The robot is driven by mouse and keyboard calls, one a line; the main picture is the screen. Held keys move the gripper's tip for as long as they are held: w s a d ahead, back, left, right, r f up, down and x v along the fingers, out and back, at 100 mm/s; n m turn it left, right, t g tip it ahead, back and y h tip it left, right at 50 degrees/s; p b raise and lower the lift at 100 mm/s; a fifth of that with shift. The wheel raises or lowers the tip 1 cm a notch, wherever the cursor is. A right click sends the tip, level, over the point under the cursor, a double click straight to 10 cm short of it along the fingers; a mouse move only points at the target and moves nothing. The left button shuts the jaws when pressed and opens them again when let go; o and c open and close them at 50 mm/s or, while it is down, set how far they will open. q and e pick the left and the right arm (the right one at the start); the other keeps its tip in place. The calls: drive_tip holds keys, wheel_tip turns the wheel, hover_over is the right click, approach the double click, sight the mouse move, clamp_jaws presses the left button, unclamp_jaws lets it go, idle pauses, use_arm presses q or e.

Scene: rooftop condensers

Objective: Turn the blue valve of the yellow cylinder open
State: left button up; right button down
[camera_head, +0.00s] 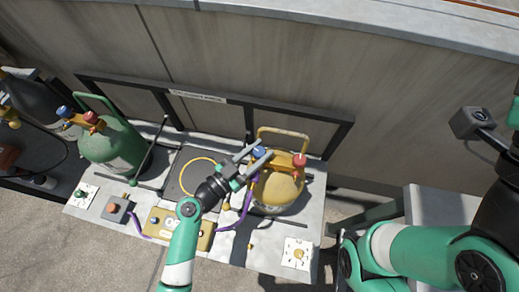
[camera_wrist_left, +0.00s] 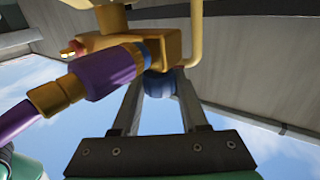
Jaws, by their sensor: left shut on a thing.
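The yellow cylinder (camera_head: 277,188) stands upright on the right part of the bench, with a yellow handle frame on top. Its blue valve (camera_head: 259,152) is at the left of the cylinder's top and its red valve (camera_head: 299,160) at the right. My left gripper (camera_head: 257,157) reaches in from the left with its fingers at the blue valve. In the left wrist view the fingers are shut around the blue valve (camera_wrist_left: 158,84), which they partly hide. A purple hose (camera_wrist_left: 105,74) with brass fittings joins the valve body there.
A green cylinder (camera_head: 112,147) with blue and red valves stands at the bench's left. A yellow manifold box (camera_head: 160,222) and a grey box with an orange button (camera_head: 117,208) sit near the front edge. A wall is behind.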

use_arm(q)
clamp_jaws()
